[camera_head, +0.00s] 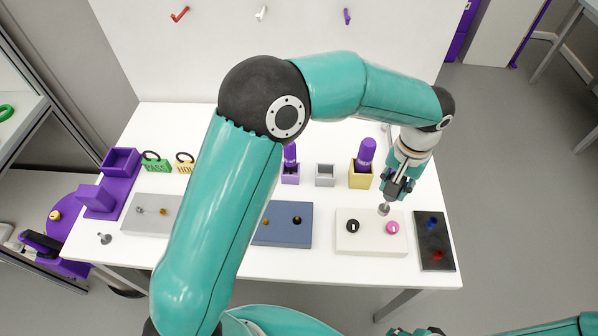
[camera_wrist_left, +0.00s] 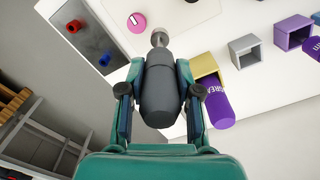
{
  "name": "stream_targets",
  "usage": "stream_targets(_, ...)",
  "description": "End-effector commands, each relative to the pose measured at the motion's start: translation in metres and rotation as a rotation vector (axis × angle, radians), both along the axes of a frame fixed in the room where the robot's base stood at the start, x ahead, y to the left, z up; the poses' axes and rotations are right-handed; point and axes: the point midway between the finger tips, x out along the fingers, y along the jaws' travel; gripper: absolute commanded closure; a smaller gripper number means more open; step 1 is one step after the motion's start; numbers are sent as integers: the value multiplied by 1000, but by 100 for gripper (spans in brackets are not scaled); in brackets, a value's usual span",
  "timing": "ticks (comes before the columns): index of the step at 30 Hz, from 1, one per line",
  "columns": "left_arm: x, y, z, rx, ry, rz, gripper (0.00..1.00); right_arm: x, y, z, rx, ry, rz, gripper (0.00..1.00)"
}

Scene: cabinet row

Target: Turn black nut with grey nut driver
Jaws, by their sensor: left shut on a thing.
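My left gripper (camera_head: 398,187) is shut on the grey nut driver (camera_wrist_left: 160,92), which points away from the wrist with its metal socket foremost. In the head view the driver's socket tip (camera_head: 384,209) is over the back edge of the white board, near the pink round part; I cannot tell its height. A black round part (camera_head: 352,226) with a light mark sits on the white board (camera_head: 370,246), left of the pink one (camera_head: 392,228). A small dark piece (camera_head: 297,220) is on the blue board; I cannot tell which is the black nut.
The grey holder (camera_head: 325,175) is empty. Purple-handled tools stand in the purple holder (camera_head: 290,177) and yellow holder (camera_head: 361,178). A black board (camera_head: 435,258) with blue and red parts lies at right. My left arm hides part of the table's middle.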

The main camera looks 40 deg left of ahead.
Motion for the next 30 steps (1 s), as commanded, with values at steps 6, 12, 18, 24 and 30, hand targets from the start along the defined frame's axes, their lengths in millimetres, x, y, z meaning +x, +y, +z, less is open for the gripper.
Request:
stream_targets(6,0,-1,0,0,0,-14,100,0,0,0,0,0,0,60)
stream_targets(12,-6,19,6,-2,-2,-158,100,0,0,-4,0,0,0,60)
stream_targets(18,-27,64,18,-5,-4,-514,100,0,0,-10,0,0,0,60)
stream_targets(24,-62,113,28,-3,-6,-964,100,0,0,-17,0,0,0,60)
stream_targets(30,-96,149,33,-1,-5,-1359,100,0,0,-23,0,0,0,60)
